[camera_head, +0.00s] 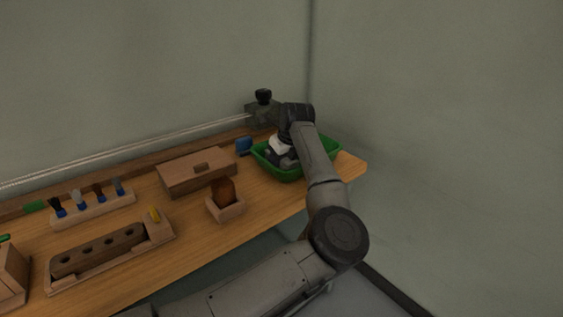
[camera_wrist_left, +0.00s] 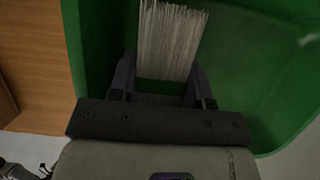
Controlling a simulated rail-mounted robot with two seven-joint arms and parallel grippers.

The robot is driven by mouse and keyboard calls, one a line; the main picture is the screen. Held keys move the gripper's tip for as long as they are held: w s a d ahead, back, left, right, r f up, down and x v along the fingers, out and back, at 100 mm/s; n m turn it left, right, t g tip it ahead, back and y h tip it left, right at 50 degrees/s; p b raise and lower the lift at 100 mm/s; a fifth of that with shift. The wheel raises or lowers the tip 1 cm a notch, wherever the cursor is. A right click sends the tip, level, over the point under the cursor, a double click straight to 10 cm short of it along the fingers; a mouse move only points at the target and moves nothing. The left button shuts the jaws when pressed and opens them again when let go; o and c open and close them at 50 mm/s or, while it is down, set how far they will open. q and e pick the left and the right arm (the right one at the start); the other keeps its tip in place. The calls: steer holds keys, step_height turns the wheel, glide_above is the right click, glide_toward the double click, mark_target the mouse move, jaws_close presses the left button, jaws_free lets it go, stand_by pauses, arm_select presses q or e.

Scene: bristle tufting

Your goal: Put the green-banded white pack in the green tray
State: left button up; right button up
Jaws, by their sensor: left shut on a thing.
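The white pack (camera_head: 278,146) shows in the head view as a small white patch at my left gripper (camera_head: 284,158), partly hidden by it. In the left wrist view the pack (camera_wrist_left: 172,38) is a bundle of white bristles, with its green band low between the fingers. My left gripper (camera_wrist_left: 161,85) is shut on the pack. Pack and gripper are over the inside of the green tray (camera_head: 327,145), at the right end of the bench. The tray wall (camera_wrist_left: 90,38) also shows in the wrist view. I cannot tell whether the pack touches the tray floor. My right gripper is not in view.
A blue item (camera_head: 243,146) stands just left of the tray. A lidded wooden box (camera_head: 185,178), a small wooden holder (camera_head: 229,212) with a brown tuft, a rack of brushes (camera_head: 95,212) and a block with holes (camera_head: 105,249) occupy the bench (camera_head: 187,238). A wall stands behind.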

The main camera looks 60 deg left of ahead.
arm_select(q)
steer(key=o, duration=1)
steer(key=shift+c, duration=0.2)
